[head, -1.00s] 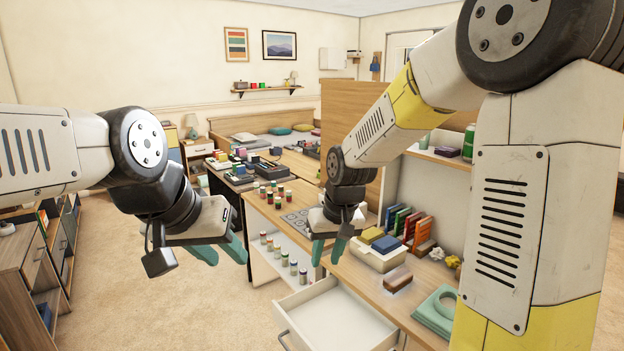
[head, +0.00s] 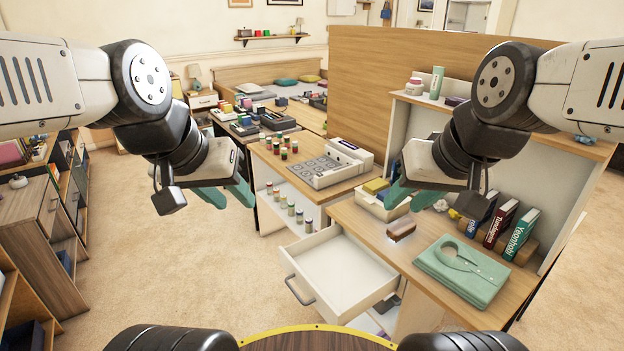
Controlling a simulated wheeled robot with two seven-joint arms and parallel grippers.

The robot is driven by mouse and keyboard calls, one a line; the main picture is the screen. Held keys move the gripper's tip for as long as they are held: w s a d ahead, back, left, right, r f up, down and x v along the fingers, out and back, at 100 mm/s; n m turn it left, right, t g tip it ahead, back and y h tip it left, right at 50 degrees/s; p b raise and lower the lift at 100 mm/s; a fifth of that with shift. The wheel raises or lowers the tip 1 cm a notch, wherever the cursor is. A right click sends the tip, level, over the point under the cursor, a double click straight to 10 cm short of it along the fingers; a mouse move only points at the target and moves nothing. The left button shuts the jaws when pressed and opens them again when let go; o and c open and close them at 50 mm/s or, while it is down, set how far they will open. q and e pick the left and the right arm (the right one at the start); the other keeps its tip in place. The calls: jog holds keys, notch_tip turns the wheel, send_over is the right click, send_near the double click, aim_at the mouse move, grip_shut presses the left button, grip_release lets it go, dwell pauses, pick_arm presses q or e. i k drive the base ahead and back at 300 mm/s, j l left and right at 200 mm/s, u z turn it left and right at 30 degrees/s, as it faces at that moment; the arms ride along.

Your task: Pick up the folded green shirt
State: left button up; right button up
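The folded green shirt (head: 462,270) lies flat on the wooden desk top (head: 368,243) at the right, with its collar opening facing up. My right gripper (head: 400,192) hangs above the back part of the desk, to the upper left of the shirt and apart from it. Its green fingers are partly seen, with a gap between them, and nothing shows in them. My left gripper (head: 228,196) is over the open floor at the left, far from the shirt. Its green fingers are spread and empty.
An open, empty white drawer (head: 345,275) juts from the desk. A brown brush-like block (head: 401,229) lies left of the shirt. Books (head: 520,234) stand behind it, below a shelf (head: 470,113). A white box (head: 376,205) and a device (head: 332,165) are further back. Carpet (head: 180,275) is clear at left.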

aim_at(477, 278)
jog(key=z, duration=1.25)
jog(key=i+l+u, duration=0.15)
jog(key=l+u, duration=0.15)
jog(key=i+l+u, duration=0.25)
jog(key=l+u, duration=0.3)
jog(key=l, duration=0.25)
jog(key=i+l+u, duration=0.1)
jog(key=i+l, duration=0.05)
jog(key=l, duration=0.05)
